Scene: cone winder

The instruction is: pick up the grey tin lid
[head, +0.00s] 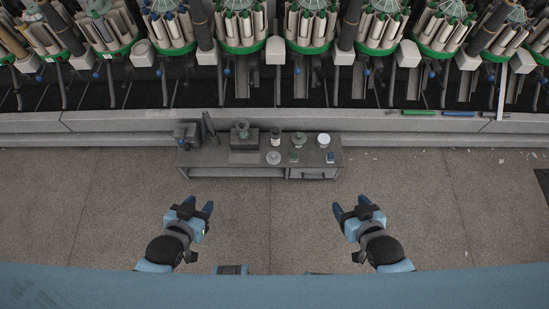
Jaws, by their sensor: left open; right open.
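A small round flat grey disc (274,157), which looks like the grey tin lid, lies near the front edge of a low grey bench (215,158), left of the bench's middle-right items. Nothing covers it. My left gripper (198,205) is open and empty, in front of the bench's left part and apart from it. My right gripper (350,205) is open and empty, in front of the bench's right end. Both grippers are well clear of the disc.
Behind the disc stand a dark box-like device (243,136), a small jar (275,138), a greenish round item (299,139) and a white-topped tin (323,140). Two small flat blocks (294,157) (330,157) lie to its right. A winder with yarn cones (243,28) spans the back. The floor between the grippers is clear.

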